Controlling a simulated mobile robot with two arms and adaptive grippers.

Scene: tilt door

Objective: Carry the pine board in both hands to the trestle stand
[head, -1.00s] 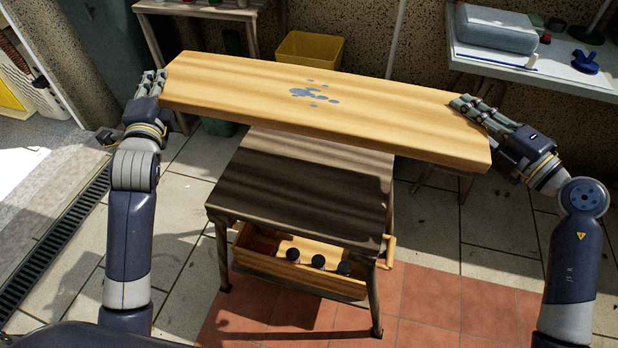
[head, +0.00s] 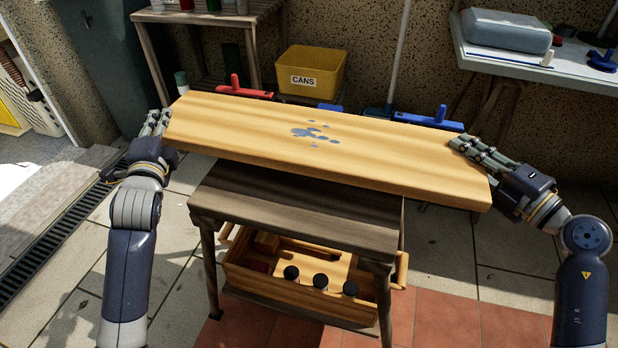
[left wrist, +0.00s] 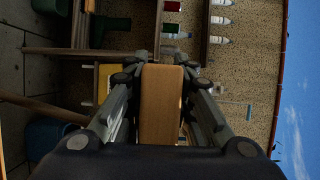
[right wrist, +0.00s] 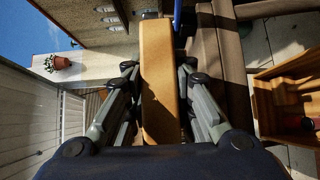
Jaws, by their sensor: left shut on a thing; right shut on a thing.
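The pine board (head: 250,135) is long and pale, with blue paint spots near its middle. It is held roughly level above a dark wooden table, its right end a little nearer me. My left gripper (head: 158,124) is shut on its left end; in the left wrist view the board's edge (left wrist: 160,105) lies between the fingers (left wrist: 160,75). My right gripper (head: 466,145) is shut on its right end; in the right wrist view the board (right wrist: 158,80) runs between the fingers (right wrist: 158,75). I cannot tell which piece of furniture is the trestle stand.
The dark table (head: 300,215) stands below the board, with a wooden crate (head: 300,292) of dark-capped jars on its lower shelf. Behind are a yellow CANS bin (head: 310,72), a wooden bench (head: 200,16) and a light worktop (head: 500,58). A floor drain (head: 60,232) runs at left.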

